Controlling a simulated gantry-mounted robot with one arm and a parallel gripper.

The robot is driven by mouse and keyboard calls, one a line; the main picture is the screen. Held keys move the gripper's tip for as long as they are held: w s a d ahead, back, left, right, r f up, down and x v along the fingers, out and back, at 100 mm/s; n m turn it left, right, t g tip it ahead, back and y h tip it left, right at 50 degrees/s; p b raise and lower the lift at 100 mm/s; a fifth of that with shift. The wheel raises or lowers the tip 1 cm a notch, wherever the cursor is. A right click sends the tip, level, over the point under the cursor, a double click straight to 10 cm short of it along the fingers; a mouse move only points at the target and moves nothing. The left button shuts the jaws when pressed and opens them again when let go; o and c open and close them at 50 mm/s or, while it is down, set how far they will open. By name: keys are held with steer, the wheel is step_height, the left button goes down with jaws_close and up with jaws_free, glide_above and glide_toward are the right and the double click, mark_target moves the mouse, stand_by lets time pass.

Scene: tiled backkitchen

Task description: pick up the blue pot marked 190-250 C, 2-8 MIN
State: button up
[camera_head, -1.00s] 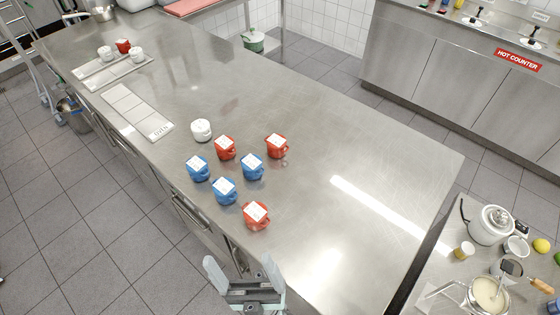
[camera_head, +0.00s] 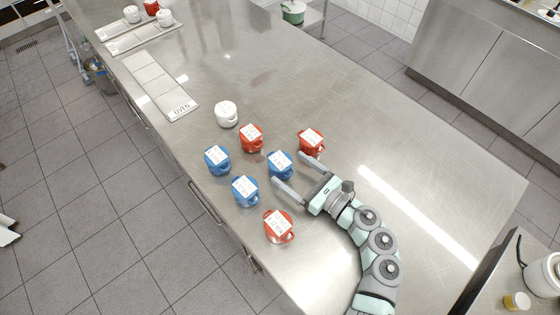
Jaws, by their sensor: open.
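Three blue pots with white labels stand on the steel table in the head view: a left one (camera_head: 217,162), a front one (camera_head: 245,191) and a right one (camera_head: 279,166). The label print is too small to read, so I cannot tell which is marked 190-250 C, 2-8 MIN. My gripper (camera_head: 290,169) is open and empty, reaching in from the right. Its two fingers point left toward the right blue pot, with the tips close to either side of that pot's right edge. Whether they touch it is unclear.
Red pots stand close by: behind (camera_head: 251,138), right (camera_head: 311,142) beside a fingertip, and front (camera_head: 279,227). A white pot (camera_head: 226,114) stands behind them. A white tray marked OVEN (camera_head: 162,88) lies back left. The steel table (camera_head: 370,110) is clear behind right.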

mark_target(271, 156)
steer(key=shift+w+a, duration=0.2)
steer(key=shift+a, duration=0.3)
steer(key=shift+p+x, duration=0.35)
steer(key=shift+x, duration=1.55)
steer(key=shift+c, duration=0.3)
steer(key=c, duration=1.7)
steer(key=shift+c, duration=0.2)
